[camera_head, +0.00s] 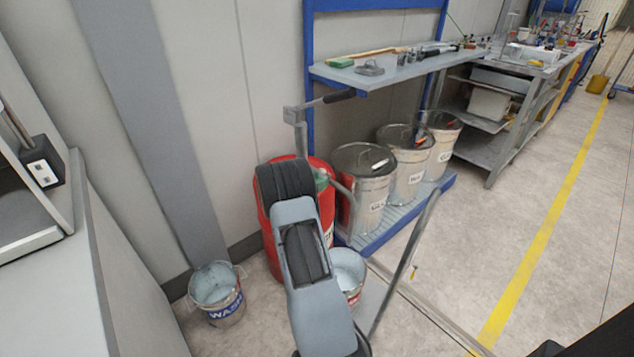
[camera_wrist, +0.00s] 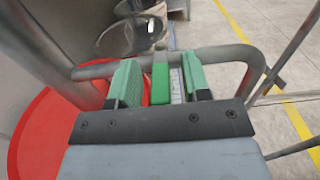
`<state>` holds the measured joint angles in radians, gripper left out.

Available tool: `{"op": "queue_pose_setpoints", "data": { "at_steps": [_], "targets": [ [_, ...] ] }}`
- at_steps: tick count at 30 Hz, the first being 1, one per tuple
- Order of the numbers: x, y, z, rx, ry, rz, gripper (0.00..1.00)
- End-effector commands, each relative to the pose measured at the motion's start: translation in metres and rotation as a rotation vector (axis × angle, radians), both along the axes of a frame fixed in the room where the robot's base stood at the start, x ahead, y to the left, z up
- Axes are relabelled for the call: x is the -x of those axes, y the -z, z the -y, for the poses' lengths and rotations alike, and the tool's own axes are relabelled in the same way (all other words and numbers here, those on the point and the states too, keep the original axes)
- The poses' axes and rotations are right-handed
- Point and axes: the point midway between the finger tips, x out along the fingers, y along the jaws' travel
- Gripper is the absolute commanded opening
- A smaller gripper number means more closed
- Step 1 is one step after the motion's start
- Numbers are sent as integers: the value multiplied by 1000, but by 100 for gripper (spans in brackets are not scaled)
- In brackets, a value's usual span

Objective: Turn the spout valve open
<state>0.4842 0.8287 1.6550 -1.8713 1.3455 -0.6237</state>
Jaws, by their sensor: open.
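The red drum (camera_head: 268,235) stands by the wall, largely behind my arm; its red top also shows in the wrist view (camera_wrist: 42,130). A bent grey spout pipe (camera_wrist: 225,54) crosses ahead of my gripper (camera_wrist: 160,72). A bright green bar (camera_wrist: 160,84), apparently the spout valve's lever, lies between the two pale green finger pads. The fingers are apart, with a visible gap at the left pad; contact at the right is unclear. In the head view my arm hides most of the gripper and valve.
A bucket (camera_head: 348,268) sits beside the drum, partly behind my arm. A WASH bucket (camera_head: 217,292) is on the floor at left. A pump handle (camera_head: 338,97) rises above the drum. Lidded metal bins (camera_head: 362,185) stand on a blue-edged platform. A slanted metal rail (camera_head: 405,262) is right of my arm.

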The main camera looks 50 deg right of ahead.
Motion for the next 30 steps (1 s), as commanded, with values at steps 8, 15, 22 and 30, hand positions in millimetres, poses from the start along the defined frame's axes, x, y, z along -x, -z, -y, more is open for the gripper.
{"op": "queue_pose_setpoints", "data": {
  "at_steps": [8, 15, 22, 30],
  "targets": [
    [0, 0, 0, 0, 0, 0, 33],
    [0, 0, 0, 0, 0, 0, 10],
    [0, 0, 0, 0, 0, 0, 0],
    [0, 0, 3, 0, -2, 1, 0]
  ]
}}
